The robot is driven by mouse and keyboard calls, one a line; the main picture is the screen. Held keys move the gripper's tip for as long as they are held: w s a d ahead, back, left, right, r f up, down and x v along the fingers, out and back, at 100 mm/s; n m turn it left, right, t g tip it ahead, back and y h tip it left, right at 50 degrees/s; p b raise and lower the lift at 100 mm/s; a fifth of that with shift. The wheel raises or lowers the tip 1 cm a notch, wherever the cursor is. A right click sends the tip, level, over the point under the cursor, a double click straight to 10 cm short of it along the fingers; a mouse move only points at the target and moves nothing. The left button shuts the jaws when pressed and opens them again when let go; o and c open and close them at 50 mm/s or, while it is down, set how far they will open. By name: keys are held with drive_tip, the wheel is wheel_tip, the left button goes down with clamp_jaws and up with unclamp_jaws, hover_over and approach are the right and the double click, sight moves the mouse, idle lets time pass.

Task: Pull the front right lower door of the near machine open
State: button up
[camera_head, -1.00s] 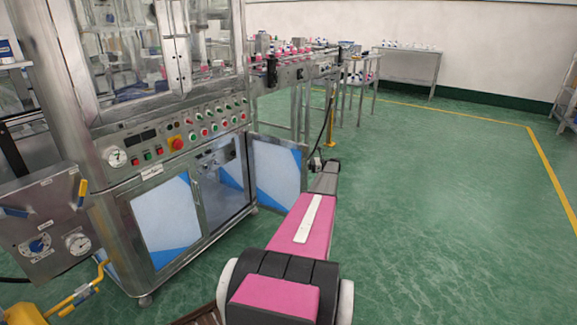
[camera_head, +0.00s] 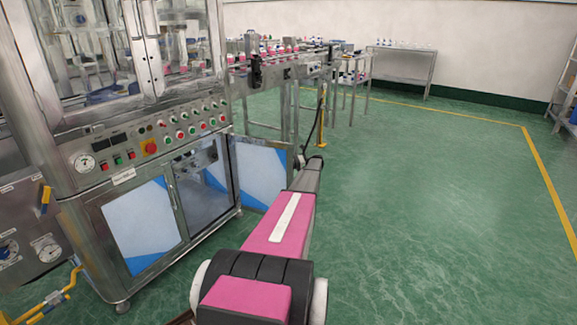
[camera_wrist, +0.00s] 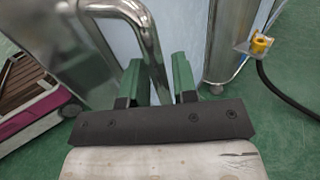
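The near machine stands at the left of the head view. Its front right lower door (camera_head: 262,172), a metal-framed panel in pale and dark blue, stands swung out from the opening (camera_head: 203,180). My gripper is at the door's free edge in the head view, its fingers hidden behind my arm. In the wrist view my gripper (camera_wrist: 157,82) has two green fingers apart, one on each side of the curved metal handle (camera_wrist: 148,35). A gap seems to show beside the bar; firm contact is not visible. The pale door panel (camera_wrist: 186,35) lies behind the fingers.
The front left lower door (camera_head: 142,222) is closed. A conveyor (camera_head: 285,68) with bottles runs behind the open door, above a yellow-footed post (camera_head: 321,140). A yellow-handled pipe (camera_head: 55,300) sticks out at lower left. The green floor (camera_head: 420,200) on the right is clear.

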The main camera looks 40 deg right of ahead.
drive_tip(key=shift+o, duration=0.4)
drive_tip(key=v, duration=1)
drive_tip(key=shift+d, duration=0.35)
drive_tip(key=shift+s, duration=0.2)
